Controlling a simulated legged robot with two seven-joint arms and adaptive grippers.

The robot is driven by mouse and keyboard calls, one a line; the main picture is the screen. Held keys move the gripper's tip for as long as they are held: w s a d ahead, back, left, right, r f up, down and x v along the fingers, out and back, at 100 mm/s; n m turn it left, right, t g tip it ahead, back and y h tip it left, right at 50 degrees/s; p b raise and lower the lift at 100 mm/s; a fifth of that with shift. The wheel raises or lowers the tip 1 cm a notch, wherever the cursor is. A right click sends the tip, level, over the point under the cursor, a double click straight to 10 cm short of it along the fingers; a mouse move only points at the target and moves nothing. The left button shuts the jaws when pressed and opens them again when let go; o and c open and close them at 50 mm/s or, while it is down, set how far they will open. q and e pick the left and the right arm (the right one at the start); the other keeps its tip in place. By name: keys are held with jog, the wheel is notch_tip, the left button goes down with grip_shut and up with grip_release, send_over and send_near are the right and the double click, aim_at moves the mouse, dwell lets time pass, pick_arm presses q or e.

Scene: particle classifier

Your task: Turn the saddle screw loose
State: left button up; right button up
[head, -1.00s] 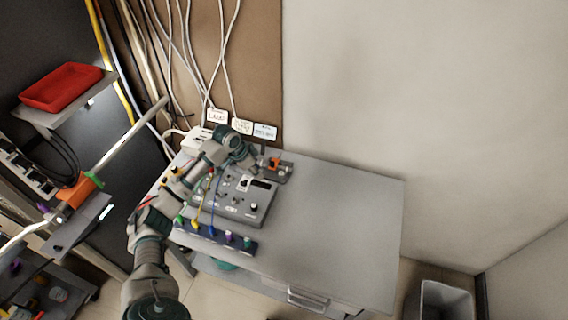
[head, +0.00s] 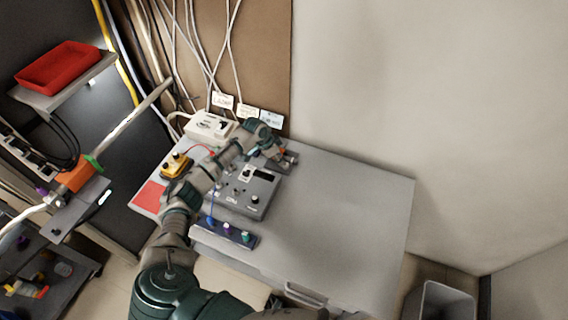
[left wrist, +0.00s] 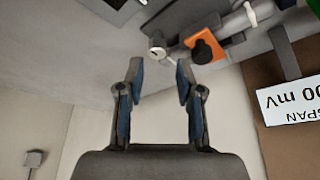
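An orange block with a black knob (left wrist: 205,50) sits on a rod-like fixture at the back of the bench, and I take the knob to be the saddle screw. A silver round slotted part (left wrist: 157,47) is just left of it in the left wrist view. My left gripper (left wrist: 160,72) is open and empty, with its fingertips just short of the silver part and the knob to the right. In the head view my left gripper (head: 277,153) is at the fixture (head: 289,159) and partly hides it. My right gripper is not in view.
A grey instrument box (head: 250,193) stands on the bench in front of the fixture, with a dark strip of coloured plugs (head: 222,233) nearer. A white power box (head: 210,126) and a yellow device (head: 177,165) are at left. The bench's right side (head: 350,220) is clear.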

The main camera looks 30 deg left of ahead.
aim_at(286, 165)
pick_arm(q)
jog(key=x, duration=0.5)
jog(key=shift+d, duration=0.25)
jog(key=shift+a, duration=0.1)
grip_shut()
